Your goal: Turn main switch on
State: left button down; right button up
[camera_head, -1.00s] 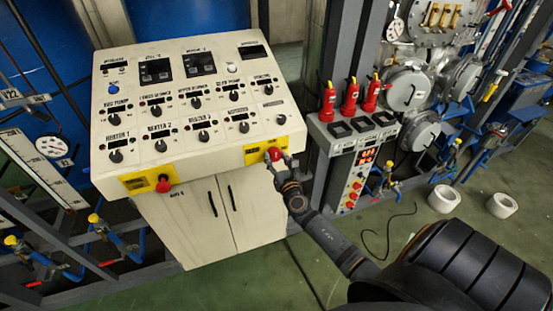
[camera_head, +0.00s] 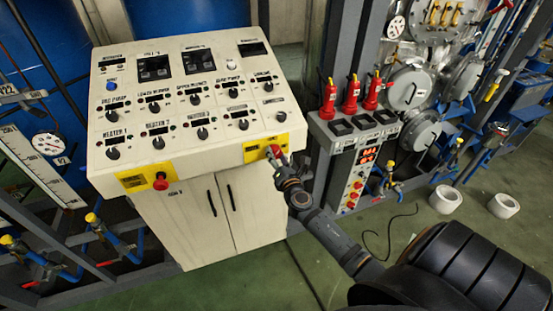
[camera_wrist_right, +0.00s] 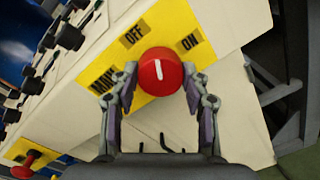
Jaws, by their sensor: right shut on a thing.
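The main switch is a red round knob (camera_head: 275,150) on a yellow plate (camera_head: 250,153) at the right of the white console's front edge. In the right wrist view the knob (camera_wrist_right: 160,72) has a white mark that points up and slightly left, nearer the word OFF than ON. My right gripper (camera_head: 278,159) reaches it from the lower right. In the wrist view the gripper's fingers (camera_wrist_right: 160,78) stand on both sides of the knob and are shut on it. My left gripper is not in view.
Another red knob (camera_head: 160,182) sits on a yellow plate at the console's left. Black knobs and displays cover the console top (camera_head: 180,110). A grey unit with red buttons (camera_head: 350,180) stands close to the right of my right arm. Green floor (camera_head: 440,250) lies at lower right.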

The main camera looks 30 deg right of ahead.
jog(key=m+b, duration=0.3)
jog(key=m, duration=0.3)
jog(key=shift+f, duration=0.15)
jog(key=m+b, duration=0.3)
jog(key=m, duration=0.3)
jog(key=shift+y, duration=0.4)
jog(key=o, duration=1.2)
jog(key=shift+d, duration=0.1)
jog(key=shift+c, duration=0.2)
jog(key=v, duration=1.2)
jog(key=shift+r, duration=0.25)
